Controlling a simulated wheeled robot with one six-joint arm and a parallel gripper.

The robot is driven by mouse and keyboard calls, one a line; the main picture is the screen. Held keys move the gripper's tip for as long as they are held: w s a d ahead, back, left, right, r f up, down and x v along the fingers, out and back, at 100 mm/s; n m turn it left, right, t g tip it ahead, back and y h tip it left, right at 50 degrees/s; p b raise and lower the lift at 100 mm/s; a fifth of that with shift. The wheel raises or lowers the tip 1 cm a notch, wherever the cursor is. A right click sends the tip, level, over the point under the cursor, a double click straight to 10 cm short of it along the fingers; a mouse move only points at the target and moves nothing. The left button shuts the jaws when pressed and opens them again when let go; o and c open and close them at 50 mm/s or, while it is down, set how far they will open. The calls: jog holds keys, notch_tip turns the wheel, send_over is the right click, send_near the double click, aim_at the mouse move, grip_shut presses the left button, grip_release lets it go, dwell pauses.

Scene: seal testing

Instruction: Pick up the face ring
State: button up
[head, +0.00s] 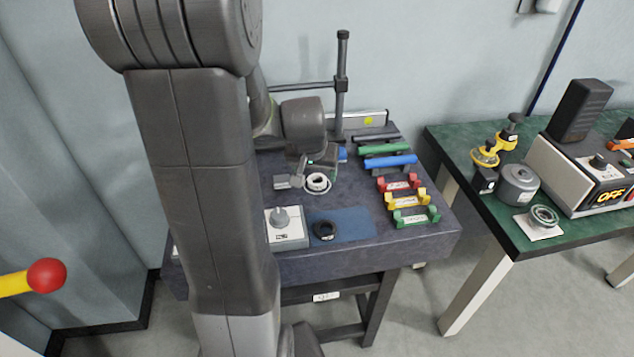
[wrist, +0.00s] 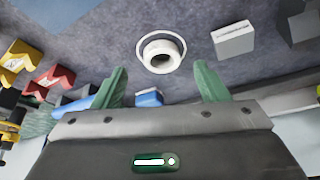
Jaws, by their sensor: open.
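A pale thick ring (head: 317,182), which looks like the face ring, lies in a white-rimmed round seat on the dark table. It also shows in the wrist view (wrist: 161,53), just beyond my fingertips. My gripper (wrist: 160,82) is open and empty, its two green fingers spread wide to either side of the ring's line. In the head view my gripper (head: 318,163) is above and behind the ring, partly hidden by my arm.
Red (head: 398,183), yellow (head: 407,199) and green (head: 416,217) holders stand to the right. Blue (head: 390,161) and green (head: 384,149) bars lie behind them. A grey-white box with a knob (head: 284,229) is at the front left. An upright post (head: 341,85) stands behind.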

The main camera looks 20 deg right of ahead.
aim_at(318, 182)
jog(key=shift+w+x, duration=0.2)
jog(key=shift+x, duration=1.05)
jog(key=shift+w+x, duration=0.2)
jog(key=shift+x, duration=1)
jog(key=shift+d+r, duration=0.1)
jog(key=shift+r, duration=0.05)
jog(key=shift+c, duration=0.4)
jog(key=c, duration=1.1)
jog(key=shift+r, duration=0.1)
